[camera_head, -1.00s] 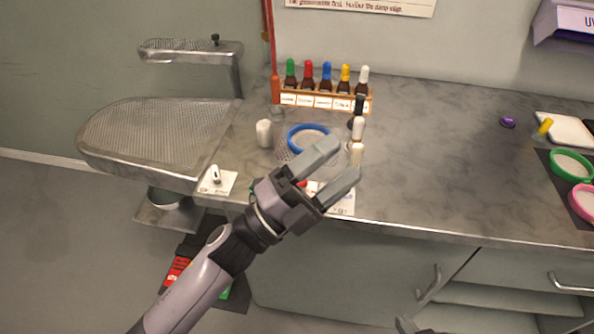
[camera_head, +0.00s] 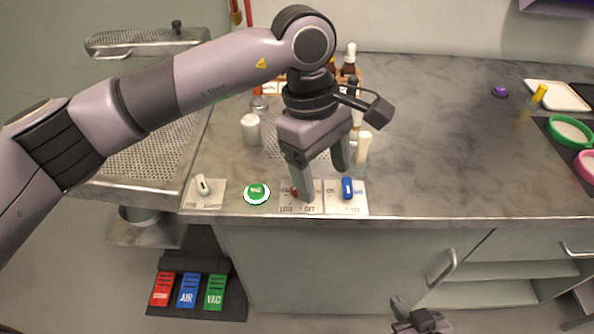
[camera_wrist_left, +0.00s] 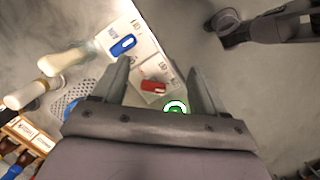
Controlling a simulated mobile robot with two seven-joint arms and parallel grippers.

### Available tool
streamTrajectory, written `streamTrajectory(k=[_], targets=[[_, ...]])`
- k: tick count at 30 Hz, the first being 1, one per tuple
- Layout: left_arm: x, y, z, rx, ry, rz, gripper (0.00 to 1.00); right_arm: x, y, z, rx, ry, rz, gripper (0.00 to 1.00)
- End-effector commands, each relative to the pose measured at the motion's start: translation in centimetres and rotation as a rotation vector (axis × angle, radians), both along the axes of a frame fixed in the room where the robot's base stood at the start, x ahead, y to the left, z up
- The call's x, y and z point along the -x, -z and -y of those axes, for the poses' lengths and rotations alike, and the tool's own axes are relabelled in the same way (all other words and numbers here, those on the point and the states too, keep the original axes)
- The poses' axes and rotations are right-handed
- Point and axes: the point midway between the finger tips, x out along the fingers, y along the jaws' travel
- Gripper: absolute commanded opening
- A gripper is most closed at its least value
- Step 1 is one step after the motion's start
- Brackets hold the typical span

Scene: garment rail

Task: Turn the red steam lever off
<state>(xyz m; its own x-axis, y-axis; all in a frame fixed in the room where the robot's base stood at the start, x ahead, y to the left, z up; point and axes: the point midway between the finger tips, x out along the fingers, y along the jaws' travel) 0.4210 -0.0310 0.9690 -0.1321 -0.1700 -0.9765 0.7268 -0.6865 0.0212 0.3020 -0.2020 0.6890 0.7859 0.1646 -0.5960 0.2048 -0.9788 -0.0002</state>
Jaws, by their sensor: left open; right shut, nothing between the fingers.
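The red steam lever (camera_wrist_left: 154,87) sits on a pale labelled plate on the worktop. In the left wrist view it lies between my left gripper's open fingers, with bare space on both sides. In the head view only a small red part (camera_head: 294,191) shows beside a finger, so its setting is hard to tell. My left gripper (camera_head: 322,182) is open and points down over the plate; it also shows in the left wrist view (camera_wrist_left: 160,66). My right gripper (camera_head: 424,322) is shut and empty, low in front of the cabinet.
A blue lever (camera_head: 347,188) stands close to the right of the red one. A green button (camera_head: 257,192) and a white lever (camera_head: 203,185) are to the left. Bottles, a white cup (camera_head: 250,128) and a mesh surface lie behind.

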Motion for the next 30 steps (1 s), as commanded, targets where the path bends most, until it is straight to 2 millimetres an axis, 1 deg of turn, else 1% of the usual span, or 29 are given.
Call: streamTrajectory(k=[1, 3, 6, 8, 11, 18, 21, 24, 30], targets=[[-1.1, -0.4, -1.0, -0.060, 0.011, 0.053, 0.72, 0.0, 0.2, 0.0, 0.000, 0.000, 0.000, 0.00], [-2.0, -0.9, -2.1, -0.120, 0.020, 0.099, 0.72, 0.0, 0.3, 0.0, 0.000, 0.000, 0.001, 0.00], [-2.7, -1.2, -2.8, -0.165, 0.028, 0.132, 0.72, 0.0, 0.3, 0.0, -0.001, 0.001, 0.001, 0.00], [-2.8, -1.0, -3.0, -0.174, 0.028, 0.137, 0.72, 0.0, 0.2, 0.0, -0.001, 0.001, 0.001, 0.00], [-2.8, 0.2, -3.0, -0.175, 0.028, 0.134, 0.72, 0.0, 0.0, 0.0, -0.001, 0.001, 0.001, 0.00], [-2.7, 3.9, -3.0, -0.172, 0.028, 0.132, 0.72, 0.0, -0.5, 0.0, 0.000, 0.000, 0.001, 0.00], [-2.7, 4.9, -3.0, -0.170, 0.027, 0.134, 0.72, 0.0, -0.7, 0.0, 0.000, 0.000, 0.001, 0.00], [-2.7, 5.5, -3.0, -0.170, 0.027, 0.134, 0.72, 0.0, -0.7, 0.0, 0.000, 0.001, 0.001, 0.00], [-2.7, 5.8, -2.9, -0.170, 0.027, 0.136, 0.72, 0.0, -0.7, 0.0, 0.000, 0.001, 0.001, 0.00]])
